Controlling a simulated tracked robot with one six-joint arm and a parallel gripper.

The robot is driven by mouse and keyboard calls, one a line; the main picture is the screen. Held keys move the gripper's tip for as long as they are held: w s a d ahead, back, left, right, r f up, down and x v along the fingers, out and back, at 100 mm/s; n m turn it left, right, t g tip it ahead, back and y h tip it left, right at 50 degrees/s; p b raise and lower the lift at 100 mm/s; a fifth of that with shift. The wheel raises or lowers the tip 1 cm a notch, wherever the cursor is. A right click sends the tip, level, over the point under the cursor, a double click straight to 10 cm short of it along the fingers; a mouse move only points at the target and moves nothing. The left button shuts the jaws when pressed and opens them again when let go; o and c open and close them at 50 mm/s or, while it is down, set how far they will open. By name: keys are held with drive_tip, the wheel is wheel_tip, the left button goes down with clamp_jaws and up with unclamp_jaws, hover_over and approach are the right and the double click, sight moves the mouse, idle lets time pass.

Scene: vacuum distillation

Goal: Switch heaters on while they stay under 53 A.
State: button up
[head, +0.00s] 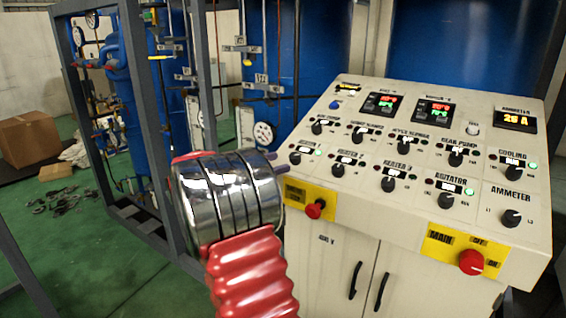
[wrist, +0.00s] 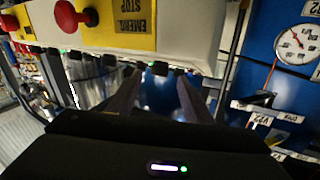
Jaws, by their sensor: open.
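The ammeter display (head: 515,119) at the panel's upper right reads about 26 A; its last digit is blurred. In the lower row are the heater 1 knob (head: 295,158), heater 2 knob (head: 337,170) and heater 3 knob (head: 388,184). A green lamp (head: 318,153) glows beside heater 1; the lamps by heaters 2 and 3 look unlit. My gripper (head: 281,168) is at the panel's left edge, close to the heater 1 knob, mostly hidden behind my wrist. In the wrist view, my gripper (wrist: 158,82) is open, with a dark knob (wrist: 159,68) beyond the gap between its fingers; contact is unclear.
A red emergency stop button (head: 315,209) sits on the front edge below my gripper, and a red main switch (head: 471,262) to the right. The agitator knob (head: 446,200) and cooling knob (head: 513,172) are right of the heaters. A grey frame (head: 133,100) stands left.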

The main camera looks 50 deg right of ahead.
drive_tip(key=v, duration=0.9)
drive_tip(key=shift+a, duration=0.2)
drive_tip(key=shift+w, duration=0.1)
